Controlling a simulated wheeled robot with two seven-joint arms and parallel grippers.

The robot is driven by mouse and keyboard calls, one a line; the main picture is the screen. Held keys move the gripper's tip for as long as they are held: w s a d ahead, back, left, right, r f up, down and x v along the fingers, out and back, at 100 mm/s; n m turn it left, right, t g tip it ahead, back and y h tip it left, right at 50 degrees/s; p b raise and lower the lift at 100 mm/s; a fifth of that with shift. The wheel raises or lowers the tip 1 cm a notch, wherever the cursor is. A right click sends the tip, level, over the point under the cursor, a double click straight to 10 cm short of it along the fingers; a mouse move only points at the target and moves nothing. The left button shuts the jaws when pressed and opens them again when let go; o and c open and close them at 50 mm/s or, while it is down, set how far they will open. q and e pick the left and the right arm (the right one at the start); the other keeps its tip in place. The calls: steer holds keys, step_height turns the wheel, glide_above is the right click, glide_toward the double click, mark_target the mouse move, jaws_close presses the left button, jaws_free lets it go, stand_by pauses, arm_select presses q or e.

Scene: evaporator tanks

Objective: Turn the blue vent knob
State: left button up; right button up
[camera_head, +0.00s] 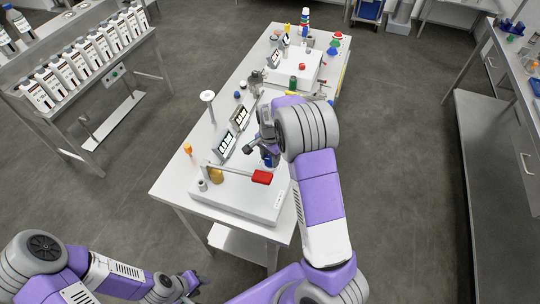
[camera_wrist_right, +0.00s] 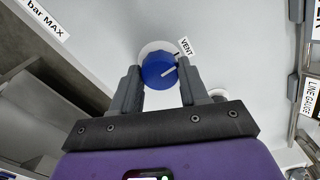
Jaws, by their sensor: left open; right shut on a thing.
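The blue vent knob (camera_wrist_right: 157,74) sits on a white round base on a pale surface, beside a "VENT" label (camera_wrist_right: 185,47), in the right wrist view. In the head view my right gripper (camera_head: 263,148) is over the near end of the bench, and the knob is mostly hidden there. My left gripper (camera_head: 188,284) is low at the bottom, open and empty, away from the bench.
The white bench (camera_head: 178,185) carries a near unit with a red handle (camera_head: 262,177), an amber part and small displays (camera_head: 227,142). A second unit (camera_head: 298,70) with coloured knobs stands farther back. A bottle rack (camera_head: 80,62) is at left; floor between is clear.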

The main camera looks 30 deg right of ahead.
mark_target(270, 159)
steer(key=shift+m, duration=0.6)
steer(key=o, duration=1.1)
steer(key=shift+c, duration=0.2)
step_height(270, 159, up, 8)
steer(key=shift+f+p, duration=0.15)
steer(key=shift+p, duration=0.25)
